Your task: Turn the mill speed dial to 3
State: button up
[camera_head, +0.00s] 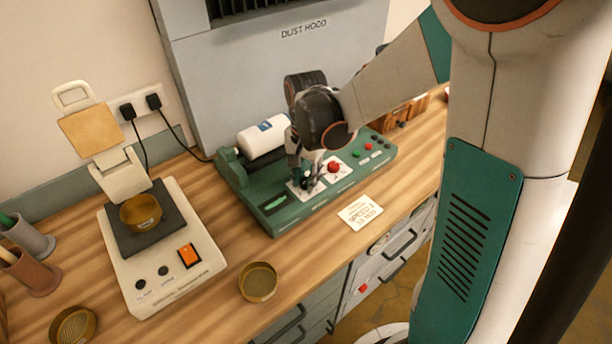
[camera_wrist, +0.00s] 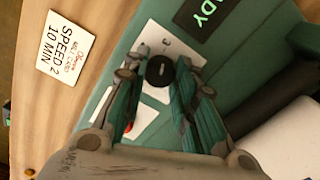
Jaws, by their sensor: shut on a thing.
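The green mill (camera_head: 284,222) stands on the bench in front of the dust hood. Its black speed dial (camera_wrist: 160,71) sits on a white plate (camera_wrist: 150,38) in the wrist view. A "3" shows on the plate just above the dial there, and a short pale mark shows on the dial face. Which number the mark points to is hard to tell. My gripper (camera_wrist: 161,68) points down, shut on the dial with a finger at each side; its fingers cover much of the plate. In the head view my gripper (camera_head: 308,184) hides most of the dial.
A red button (camera_head: 334,166) and a green button (camera_head: 355,153) are right of the dial. A lit display (camera_wrist: 212,12) ends in "DY". A white jar (camera_head: 263,137) lies behind. A card (camera_head: 360,212) reads "SPEED 2 10 MIN". A scale (camera_head: 165,265) stands left.

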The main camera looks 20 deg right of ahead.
aim_at(306, 181)
jog(key=o, duration=1.1)
notch_tip(306, 181, up, 12)
jog(key=shift+s, duration=0.1)
jog(key=s+r+n+t, duration=0.1)
jog(key=s+n+t, duration=0.1)
jog(key=s, duration=0.3)
jog(key=s+n+t, duration=0.2)
jog(key=s+n, duration=0.2)
jog(key=s, duration=0.1)
jog(key=s+r+n+t, duration=0.1)
jog(key=s+n+t, duration=0.2)
jog(key=s+n, duration=0.1)
jog(key=shift+s+r, duration=0.35)
jog(key=shift+s, duration=0.05)
